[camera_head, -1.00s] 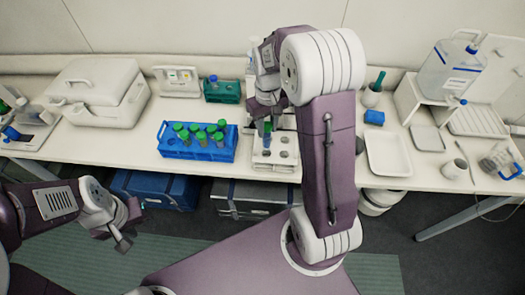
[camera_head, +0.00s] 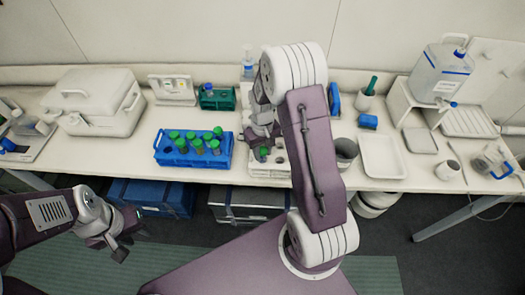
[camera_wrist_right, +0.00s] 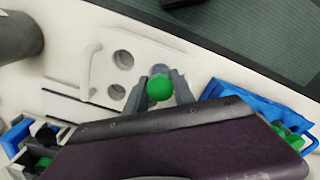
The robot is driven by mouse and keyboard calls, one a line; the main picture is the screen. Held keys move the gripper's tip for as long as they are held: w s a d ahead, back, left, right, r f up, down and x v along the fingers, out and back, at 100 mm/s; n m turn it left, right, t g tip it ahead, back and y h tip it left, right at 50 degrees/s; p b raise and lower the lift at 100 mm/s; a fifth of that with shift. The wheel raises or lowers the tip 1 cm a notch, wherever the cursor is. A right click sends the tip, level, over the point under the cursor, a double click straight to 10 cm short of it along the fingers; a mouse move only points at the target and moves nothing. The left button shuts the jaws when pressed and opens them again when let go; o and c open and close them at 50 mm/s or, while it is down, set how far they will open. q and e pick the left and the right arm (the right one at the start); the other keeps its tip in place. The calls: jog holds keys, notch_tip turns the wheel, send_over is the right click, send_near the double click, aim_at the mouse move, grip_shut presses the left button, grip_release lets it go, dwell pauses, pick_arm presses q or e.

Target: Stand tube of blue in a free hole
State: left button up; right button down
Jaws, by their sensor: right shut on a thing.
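My right gripper (camera_head: 264,146) is shut on a green-capped tube (camera_head: 263,154) at the white rack (camera_head: 270,173). In the right wrist view, the green cap (camera_wrist_right: 159,88) sits between the two fingers (camera_wrist_right: 163,92), beside open holes in the white rack (camera_wrist_right: 104,75). The tube's body and its liquid are mostly hidden, so I cannot tell how deep it sits in a hole. A blue rack (camera_head: 190,160) left of the gripper holds several green-capped tubes; it also shows in the right wrist view (camera_wrist_right: 232,90). My left gripper (camera_head: 124,243) is open and empty, in front of the bench.
A green rack (camera_head: 226,102) with a blue-capped item stands behind the blue rack. A grey cylinder (camera_head: 345,150) and white tray (camera_head: 382,158) are right of my right arm. A white lidded box (camera_head: 95,103) stands at left. Bench space between box and blue rack is clear.

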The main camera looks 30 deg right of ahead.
jog(key=shift+f, duration=0.2)
jog(key=c, duration=1.3)
grip_release()
